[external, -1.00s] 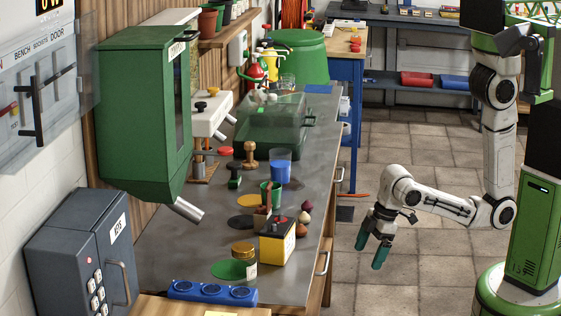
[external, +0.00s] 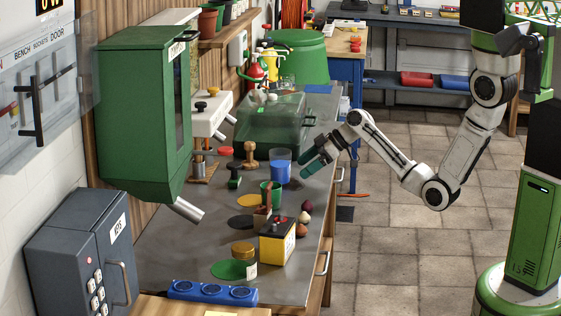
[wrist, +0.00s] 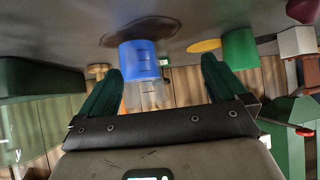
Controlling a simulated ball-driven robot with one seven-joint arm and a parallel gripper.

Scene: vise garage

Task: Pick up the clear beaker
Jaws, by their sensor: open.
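The clear beaker (external: 280,172) stands upright on the grey bench, with blue contents in its lower part. In the wrist view, which is upside down, the beaker (wrist: 138,60) shows between my fingers, a little left of the middle, with its clear upper part pointing down the picture. My gripper (external: 308,166) is just right of the beaker in the external view, near the bench's right edge. It also shows in the wrist view (wrist: 160,68), with its two green fingers apart and nothing held. I cannot tell how far the fingertips are from the beaker.
A green cup (external: 265,188) stands in front of the beaker, and a wooden-handled stamp (external: 250,155) is to its left. A clear green-tinted box (external: 268,128) is behind. A yellow-and-black battery (external: 277,243) and small round items (external: 302,230) lie nearer the front.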

